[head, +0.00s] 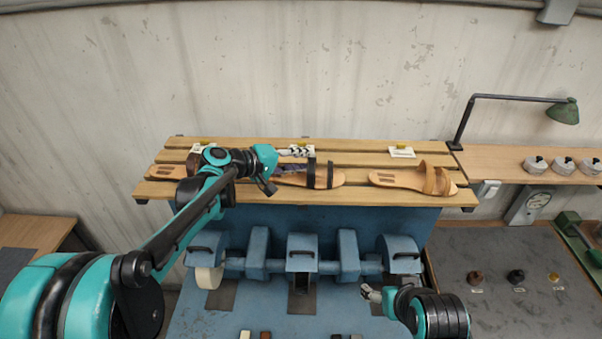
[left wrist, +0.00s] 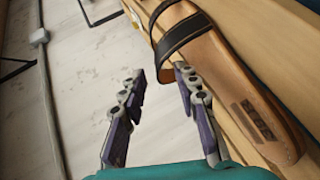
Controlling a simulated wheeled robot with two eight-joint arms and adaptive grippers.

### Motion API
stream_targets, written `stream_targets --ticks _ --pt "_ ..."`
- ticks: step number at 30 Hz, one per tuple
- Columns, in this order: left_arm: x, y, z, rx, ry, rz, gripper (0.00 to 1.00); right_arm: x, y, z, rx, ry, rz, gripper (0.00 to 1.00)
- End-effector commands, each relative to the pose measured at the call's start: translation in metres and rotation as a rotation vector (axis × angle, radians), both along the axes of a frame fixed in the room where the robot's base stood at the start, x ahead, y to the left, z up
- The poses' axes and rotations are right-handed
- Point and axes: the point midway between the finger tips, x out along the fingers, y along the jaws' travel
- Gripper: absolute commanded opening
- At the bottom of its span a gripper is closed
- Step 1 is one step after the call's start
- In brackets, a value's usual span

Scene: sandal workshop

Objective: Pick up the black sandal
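The black sandal, a tan sole with black straps (head: 329,176), lies on the slatted wooden shelf (head: 370,195), in the middle of the row. In the left wrist view the black sandal (left wrist: 232,88) lies to the right of the fingers, its heel end toward the camera. My left gripper (head: 303,161) is open and empty at the sandal, hiding part of it in the head view. In the left wrist view, the right finger of the left gripper (left wrist: 160,76) is close beside the sandal's edge; I cannot tell whether they touch. My right gripper (head: 370,292) is low, away from the shelf.
A tan-strapped sandal (head: 413,180) lies to the right on the shelf. Another sandal (head: 168,171) at the left is partly hidden by my left arm. Small cards stand behind the sandals. A blue machine (head: 347,255) is below, and a green lamp (head: 563,111) is at the right.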

Motion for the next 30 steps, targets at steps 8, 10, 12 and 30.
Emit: stream_targets --ticks 8,10,12,30 --pt "0.017 -0.023 -0.009 0.001 -0.001 0.001 0.31 0.0 0.0 0.008 0.0 0.0 0.0 0.72" --pt "0.017 -0.024 -0.01 0.0 0.0 0.001 0.31 0.0 0.0 0.007 0.0 0.0 0.0 0.72" --pt "0.017 -0.023 -0.01 0.0 0.0 0.001 0.31 0.0 0.0 0.007 0.0 0.0 0.0 0.72" --pt "0.017 -0.023 -0.008 0.001 -0.001 0.001 0.0 0.0 0.0 0.007 0.0 0.0 0.0 0.72"
